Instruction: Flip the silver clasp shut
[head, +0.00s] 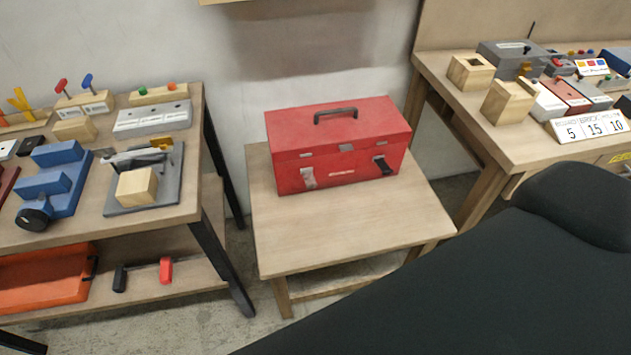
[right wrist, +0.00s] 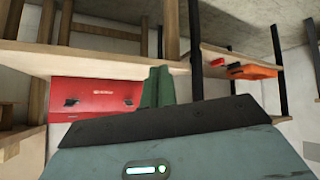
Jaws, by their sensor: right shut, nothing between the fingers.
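A red toolbox (head: 338,148) stands closed on a small wooden table, its black handle (head: 335,115) on the lid. The silver clasp (head: 308,178) is on the left of its front face, low below the lid seam, and appears apart from the small catch (head: 305,155) above it. A black clasp (head: 383,166) is on the right of the front. My right gripper (right wrist: 157,74) is shut and empty, apart from the toolbox, which shows upside down behind it in the right wrist view (right wrist: 95,92). My left gripper is not in view.
The small table (head: 350,230) is bare in front of the toolbox. A left bench (head: 100,222) holds blue blocks and a grey clamp fixture, with an orange case (head: 45,275) on its shelf. A right bench (head: 520,150) holds wooden blocks and boxes. My dark arm fills the lower right.

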